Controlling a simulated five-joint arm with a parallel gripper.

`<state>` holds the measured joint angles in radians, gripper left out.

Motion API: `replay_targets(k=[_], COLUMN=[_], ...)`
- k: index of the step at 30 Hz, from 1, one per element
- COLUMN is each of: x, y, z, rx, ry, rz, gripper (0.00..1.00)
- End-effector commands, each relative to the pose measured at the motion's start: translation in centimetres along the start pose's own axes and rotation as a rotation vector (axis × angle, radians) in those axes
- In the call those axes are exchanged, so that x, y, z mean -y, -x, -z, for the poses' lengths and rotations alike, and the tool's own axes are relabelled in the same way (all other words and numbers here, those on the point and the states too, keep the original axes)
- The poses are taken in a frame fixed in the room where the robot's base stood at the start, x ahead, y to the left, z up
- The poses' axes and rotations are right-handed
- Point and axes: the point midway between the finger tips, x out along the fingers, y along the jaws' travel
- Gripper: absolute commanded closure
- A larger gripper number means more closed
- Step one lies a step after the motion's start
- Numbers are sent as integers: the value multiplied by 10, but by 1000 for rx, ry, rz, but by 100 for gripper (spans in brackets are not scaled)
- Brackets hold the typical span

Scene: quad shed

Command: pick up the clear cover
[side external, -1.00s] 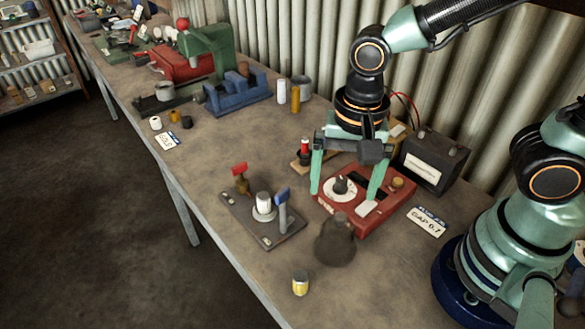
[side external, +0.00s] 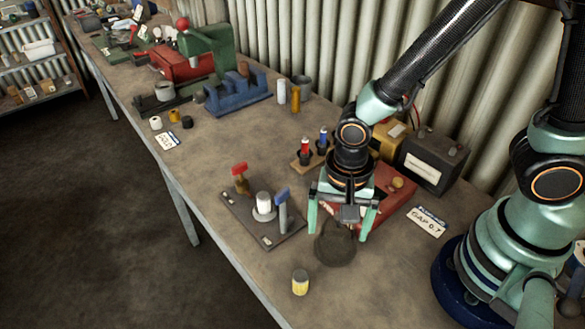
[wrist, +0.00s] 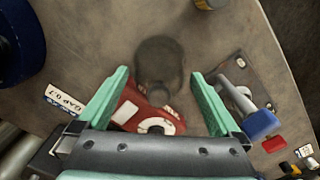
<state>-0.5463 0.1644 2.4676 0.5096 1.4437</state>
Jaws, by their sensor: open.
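The clear cover (side external: 335,250) looks like a dark, see-through smoky dome with a knob on top. It stands on the bench in front of the red box (side external: 398,203). It also shows in the wrist view (wrist: 160,52), in line with the gap between my fingertips and partly beyond them. My gripper (side external: 341,226) is open and empty, pointing down, with its fingers spread to either side of the cover's top. In the side view the gripper hides part of the knob and much of the red box. I cannot tell whether the fingers touch the cover.
A dark plate (side external: 268,239) with red and blue levers and a white cylinder stands close on the left. A "GAP 0.7" card (side external: 427,221) and a black box (side external: 432,162) are at the right.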

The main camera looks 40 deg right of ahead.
Motion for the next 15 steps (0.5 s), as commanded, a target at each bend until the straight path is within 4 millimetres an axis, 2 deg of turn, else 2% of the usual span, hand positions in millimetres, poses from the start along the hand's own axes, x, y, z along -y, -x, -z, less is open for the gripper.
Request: replay_targets(k=[3,7,15], x=[-3,-2,-1], y=[-17,-29,-36], z=[0,0,0], rx=[1,0,0], ry=[0,0,0], rz=[-7,-4,0], gripper=[0,0,0])
